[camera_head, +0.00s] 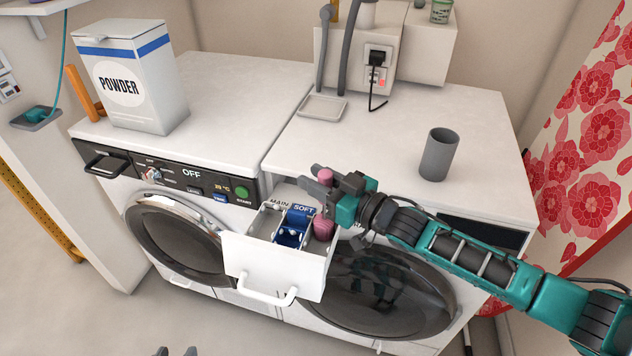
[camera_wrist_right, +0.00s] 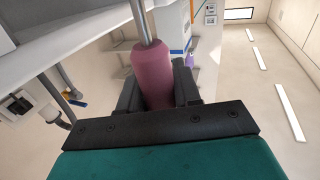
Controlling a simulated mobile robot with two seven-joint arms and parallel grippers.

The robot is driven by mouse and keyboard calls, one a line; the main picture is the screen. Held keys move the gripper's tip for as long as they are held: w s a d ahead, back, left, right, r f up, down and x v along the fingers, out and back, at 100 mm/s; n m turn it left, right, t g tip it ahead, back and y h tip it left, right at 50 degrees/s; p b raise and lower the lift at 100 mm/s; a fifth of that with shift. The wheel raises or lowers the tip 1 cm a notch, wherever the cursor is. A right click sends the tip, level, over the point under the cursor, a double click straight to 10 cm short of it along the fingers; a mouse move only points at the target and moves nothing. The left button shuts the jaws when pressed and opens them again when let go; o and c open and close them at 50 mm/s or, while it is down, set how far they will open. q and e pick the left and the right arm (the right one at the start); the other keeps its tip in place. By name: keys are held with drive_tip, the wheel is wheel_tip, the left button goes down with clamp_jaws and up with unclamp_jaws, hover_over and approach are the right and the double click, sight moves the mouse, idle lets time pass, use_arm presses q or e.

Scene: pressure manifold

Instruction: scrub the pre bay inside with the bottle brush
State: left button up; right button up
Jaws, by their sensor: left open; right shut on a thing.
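The detergent drawer (camera_head: 262,262) is pulled out of the washer. Its MAIN bay is at the left and the blue SOFT bay (camera_head: 291,232) is in the middle. The right-hand bay, whose label I cannot see, has the pink brush head (camera_head: 323,229) at its opening; how deep it sits is unclear. My right gripper (camera_head: 325,187) is shut on the pink handle (camera_head: 324,175) of the bottle brush, above that bay. The right wrist view shows the handle (camera_wrist_right: 153,75) between the fingers, with a metal rod. My left gripper (camera_head: 176,351) is open and empty at the bottom edge, low in front of the washer.
A powder box (camera_head: 130,80) stands on the left machine top. A grey cup (camera_head: 438,155) and a shallow tray (camera_head: 322,107) are on the right top. A wall box with a plug and hoses is behind. A floral curtain hangs at right.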

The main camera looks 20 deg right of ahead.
drive_tip(key=shift+s+a+p, duration=2)
drive_tip(key=shift+s+a, duration=0.4)
drive_tip(key=shift+s, duration=1.15)
drive_tip(key=shift+w+d+b, duration=1.35)
drive_tip(key=shift+w+d, duration=1.1)
drive_tip(key=shift+w, duration=1.1)
drive_tip(key=shift+s+a+p, duration=1.7)
drive_tip(key=shift+s+a, duration=0.75)
drive_tip(key=shift+s, duration=1.1)
drive_tip(key=w+d, duration=0.1)
drive_tip(key=w+d+b, duration=0.1)
drive_tip(key=w, duration=0.1)
drive_tip(key=shift+w+d, duration=0.25)
drive_tip(key=shift+w, duration=0.05)
